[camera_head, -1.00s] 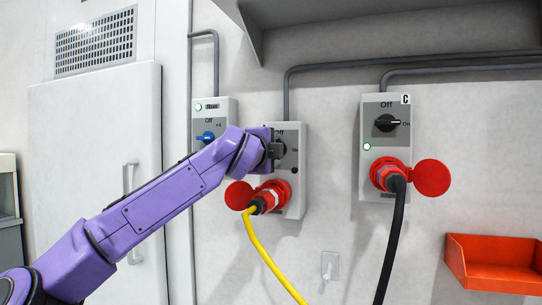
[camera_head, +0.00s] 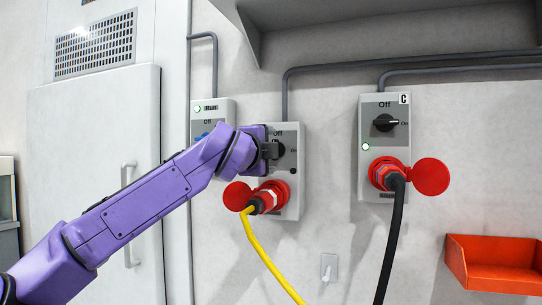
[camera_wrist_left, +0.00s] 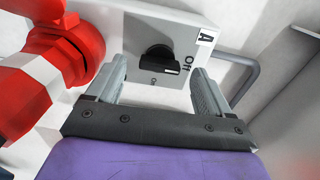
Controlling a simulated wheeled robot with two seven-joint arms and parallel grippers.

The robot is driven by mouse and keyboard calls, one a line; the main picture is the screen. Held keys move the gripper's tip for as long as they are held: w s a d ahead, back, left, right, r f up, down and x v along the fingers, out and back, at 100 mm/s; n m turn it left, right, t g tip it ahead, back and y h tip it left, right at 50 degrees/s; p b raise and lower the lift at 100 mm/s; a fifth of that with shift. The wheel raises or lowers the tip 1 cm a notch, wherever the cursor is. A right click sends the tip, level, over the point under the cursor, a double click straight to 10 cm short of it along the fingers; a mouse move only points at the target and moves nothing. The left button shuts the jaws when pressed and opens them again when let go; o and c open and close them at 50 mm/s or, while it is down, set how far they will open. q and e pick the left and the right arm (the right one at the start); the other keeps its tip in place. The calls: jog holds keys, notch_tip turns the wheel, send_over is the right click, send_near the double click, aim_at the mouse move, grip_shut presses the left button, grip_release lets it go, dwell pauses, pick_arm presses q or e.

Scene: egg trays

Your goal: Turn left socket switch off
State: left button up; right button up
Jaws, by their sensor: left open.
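The left socket box (camera_head: 290,190) is a grey wall unit with a dark switch plate, a red socket (camera_head: 278,192) and a plugged-in yellow cable (camera_head: 258,240). My left gripper (camera_head: 270,150) is at its switch and hides part of the plate. In the left wrist view, the open fingers of my left gripper (camera_wrist_left: 158,66) stand on either side of the black rotary knob (camera_wrist_left: 157,56), with gaps visible. The plate bears the letter A. My right gripper is not in view.
A second socket box (camera_head: 371,150), marked C, with a black cable (camera_head: 393,235) hangs to the right. A smaller switch box (camera_head: 227,110) is partly behind my left wrist. A shelf (camera_head: 370,12) is above and an orange tray (camera_head: 490,248) sits lower right.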

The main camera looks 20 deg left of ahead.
pick_arm(q)
jog(key=s+b, duration=0.1)
jog(key=s, duration=0.6)
jog(key=shift+s+a+b, duration=0.15)
jog(key=shift+s+b, duration=0.2)
